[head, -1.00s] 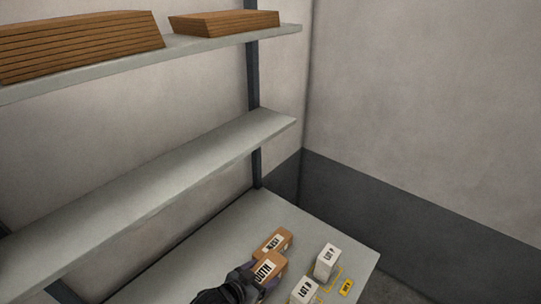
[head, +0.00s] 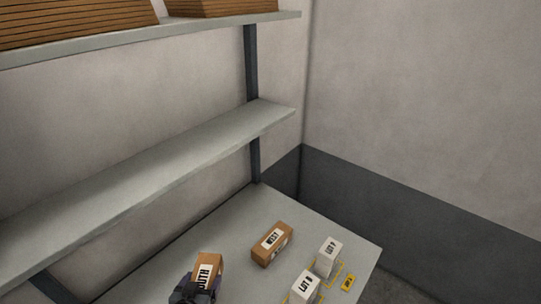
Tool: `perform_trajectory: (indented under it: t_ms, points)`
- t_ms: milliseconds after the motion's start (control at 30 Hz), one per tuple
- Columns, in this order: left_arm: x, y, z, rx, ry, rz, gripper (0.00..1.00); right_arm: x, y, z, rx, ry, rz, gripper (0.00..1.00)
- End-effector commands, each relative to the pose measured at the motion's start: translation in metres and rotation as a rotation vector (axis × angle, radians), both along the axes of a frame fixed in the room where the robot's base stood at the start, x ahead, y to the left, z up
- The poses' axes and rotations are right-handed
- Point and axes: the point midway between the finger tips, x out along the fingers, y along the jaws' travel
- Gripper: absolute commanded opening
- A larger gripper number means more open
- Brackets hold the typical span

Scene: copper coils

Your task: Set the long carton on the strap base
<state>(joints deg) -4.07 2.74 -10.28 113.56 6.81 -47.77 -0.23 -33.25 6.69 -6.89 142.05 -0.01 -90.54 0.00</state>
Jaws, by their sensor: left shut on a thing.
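My left gripper (head: 203,285) is at the bottom edge of the head view, shut on a brown carton (head: 209,262) with a white label ending in "OUTH". The gripper hides the carton's near part. A second brown carton (head: 267,253), with a label that seems to read "WEST", lies to the right, apart from the held one. I cannot tell from the labels which carton is the long one. I cannot make out a strap base. My right gripper is not in view.
A white box marked "LOT P" (head: 328,256) and another marked "LOT B" (head: 304,287) stand at the right on the grey surface (head: 235,226), near yellow lines and a yellow tag (head: 348,283). Grey shelves (head: 180,163) run above at the left, the upper one bearing brown slatted stacks (head: 75,22).

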Motion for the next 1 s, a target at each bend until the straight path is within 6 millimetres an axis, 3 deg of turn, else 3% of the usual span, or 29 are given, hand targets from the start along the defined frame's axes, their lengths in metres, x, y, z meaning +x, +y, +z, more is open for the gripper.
perform_trajectory:
  t_ms: [167, 367, 567, 800, 1000]
  points:
    - [-0.003, 0.025, 0.009, -0.001, 0.0, 0.086, 0.34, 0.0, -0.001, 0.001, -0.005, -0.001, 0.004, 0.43]
    - [-0.013, 0.022, 0.036, -0.001, -0.001, 0.072, 0.34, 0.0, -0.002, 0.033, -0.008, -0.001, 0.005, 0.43]
    - [-0.03, 0.021, 0.068, -0.001, 0.001, 0.07, 0.34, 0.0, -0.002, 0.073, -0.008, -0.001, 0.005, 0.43]
    - [-0.057, 0.021, 0.12, -0.003, 0.0, 0.07, 0.34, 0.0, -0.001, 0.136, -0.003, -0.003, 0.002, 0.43]
    - [-0.075, 0.021, 0.15, 0.0, 0.0, 0.071, 0.34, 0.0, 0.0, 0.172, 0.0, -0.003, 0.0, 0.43]
